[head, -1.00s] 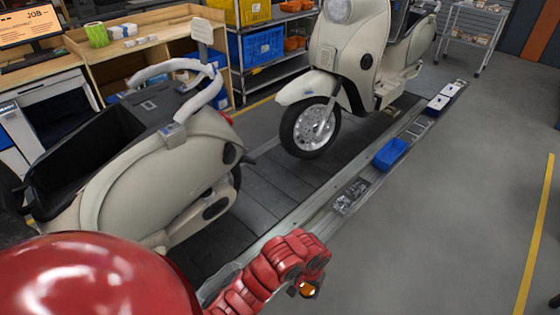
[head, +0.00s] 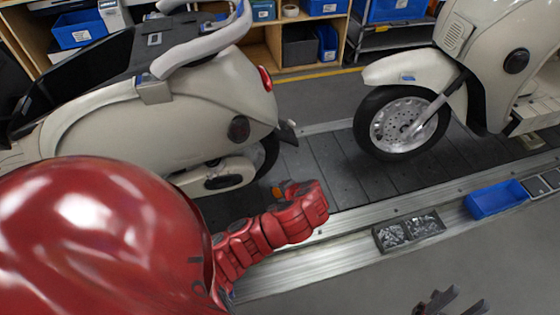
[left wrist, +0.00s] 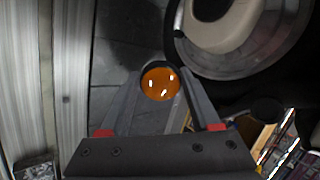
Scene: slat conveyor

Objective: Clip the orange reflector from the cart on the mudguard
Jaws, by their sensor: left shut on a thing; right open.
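My left gripper (head: 284,188) is shut on the round orange reflector (head: 276,192). It holds it over the dark slats, near the rear wheel of the left cream scooter (head: 170,110). In the left wrist view the reflector (left wrist: 160,84) sits between the fingertips, its face toward the camera. The cream mudguard (head: 400,70) of the right scooter, with a small blue mark on its side, is apart from the reflector. A black flap (head: 287,131) shows at the left scooter's tail. My right gripper (head: 452,303) is open and empty at the bottom edge, partly cut off.
The slat conveyor (head: 330,165) runs under both scooters with a metal edge rail. Along the rail are a dark parts tray (head: 408,231) and a blue bin (head: 497,199). Shelves with blue bins stand behind. Grey floor is clear in front.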

